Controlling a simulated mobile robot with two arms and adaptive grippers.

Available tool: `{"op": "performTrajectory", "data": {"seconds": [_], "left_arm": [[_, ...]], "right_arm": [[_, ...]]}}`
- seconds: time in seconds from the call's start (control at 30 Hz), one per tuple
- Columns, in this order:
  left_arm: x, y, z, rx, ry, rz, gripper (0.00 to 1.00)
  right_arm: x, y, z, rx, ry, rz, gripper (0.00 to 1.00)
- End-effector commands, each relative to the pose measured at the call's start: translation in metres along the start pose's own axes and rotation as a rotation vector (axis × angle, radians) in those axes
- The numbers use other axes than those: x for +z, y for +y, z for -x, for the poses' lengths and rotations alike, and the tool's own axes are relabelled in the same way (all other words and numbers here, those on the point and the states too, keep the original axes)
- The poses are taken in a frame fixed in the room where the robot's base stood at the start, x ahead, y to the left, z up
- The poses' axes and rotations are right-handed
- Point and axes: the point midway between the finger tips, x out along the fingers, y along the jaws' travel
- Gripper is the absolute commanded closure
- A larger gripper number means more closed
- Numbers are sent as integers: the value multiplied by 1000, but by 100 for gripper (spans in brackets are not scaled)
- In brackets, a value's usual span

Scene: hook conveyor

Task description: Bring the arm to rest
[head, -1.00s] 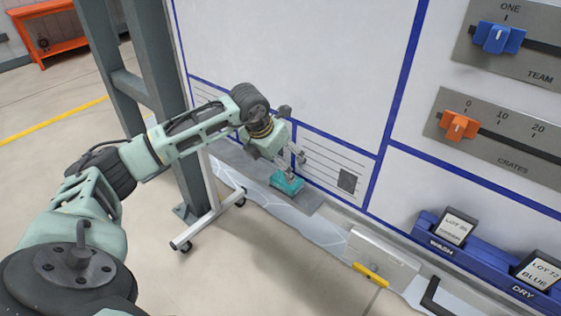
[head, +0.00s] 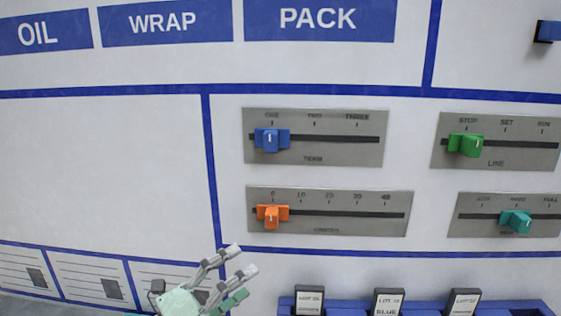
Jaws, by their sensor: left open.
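My left gripper (head: 242,262) shows at the bottom edge, left of the middle, in the head view. Its grey fingers point up and to the right and are spread apart. I see nothing between them. It is in front of the lower part of the white board (head: 110,170), below and left of the orange slider (head: 272,216). The rest of my left arm is below the picture. My right gripper is not in view.
Slider panels carry a blue slider (head: 271,140), a green slider (head: 466,145) and a teal slider (head: 515,221). Several lot cards stand in a blue rack (head: 345,305) right of the gripper. Blue OIL, WRAP and PACK labels (head: 318,18) run along the top.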

Motion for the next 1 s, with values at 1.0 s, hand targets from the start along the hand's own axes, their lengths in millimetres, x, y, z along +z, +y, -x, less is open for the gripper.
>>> {"op": "performTrajectory", "data": {"seconds": [1.0], "left_arm": [[-174, 194, 311, 752, -1586, 1749, 8]], "right_arm": [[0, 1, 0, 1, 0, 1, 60]]}}
